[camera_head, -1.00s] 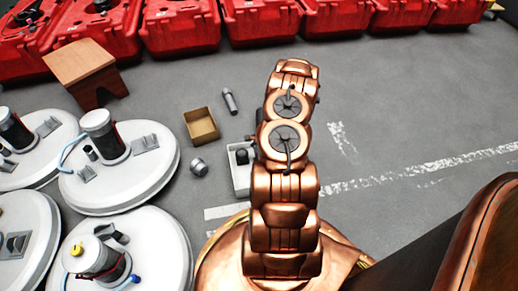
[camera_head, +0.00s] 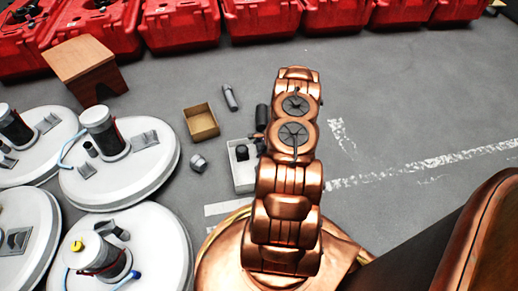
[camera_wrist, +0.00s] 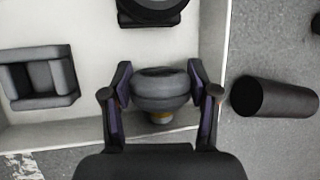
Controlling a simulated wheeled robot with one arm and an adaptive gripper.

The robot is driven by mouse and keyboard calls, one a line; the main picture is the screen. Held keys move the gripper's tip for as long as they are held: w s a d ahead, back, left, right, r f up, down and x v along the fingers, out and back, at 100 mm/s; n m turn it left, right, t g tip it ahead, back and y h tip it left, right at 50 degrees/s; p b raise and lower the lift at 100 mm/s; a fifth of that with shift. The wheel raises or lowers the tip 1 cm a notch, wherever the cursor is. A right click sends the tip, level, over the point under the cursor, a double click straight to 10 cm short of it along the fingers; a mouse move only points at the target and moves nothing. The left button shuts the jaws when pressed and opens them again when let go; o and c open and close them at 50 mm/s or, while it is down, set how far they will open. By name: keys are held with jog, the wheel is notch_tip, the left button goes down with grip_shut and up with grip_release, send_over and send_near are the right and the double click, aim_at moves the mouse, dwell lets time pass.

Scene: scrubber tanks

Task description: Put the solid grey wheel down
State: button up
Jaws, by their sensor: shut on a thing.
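The solid grey wheel (camera_wrist: 160,88) is held between the two fingers of my gripper (camera_wrist: 161,92) in the wrist view, with a finger on each side of it. A small yellowish part shows just below the wheel. Wheel and gripper are over the white tray (camera_wrist: 212,30), near its right corner. I cannot tell whether the wheel touches the tray floor. In the head view the tray (camera_head: 243,182) stands on the floor left of my arm, partly hidden by it, and the wheel is hidden.
The tray also holds a grey blocky part (camera_wrist: 38,77) and a dark round part (camera_wrist: 152,10). A dark cylinder (camera_wrist: 275,98) lies just right of the tray. A cardboard box (camera_head: 201,122), a grey cylinder (camera_head: 230,97) and a small grey fitting (camera_head: 198,162) are nearby. White tanks (camera_head: 125,170) fill the left.

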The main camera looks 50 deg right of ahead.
jog(key=shift+f, duration=0.1)
jog(key=o, duration=1.3)
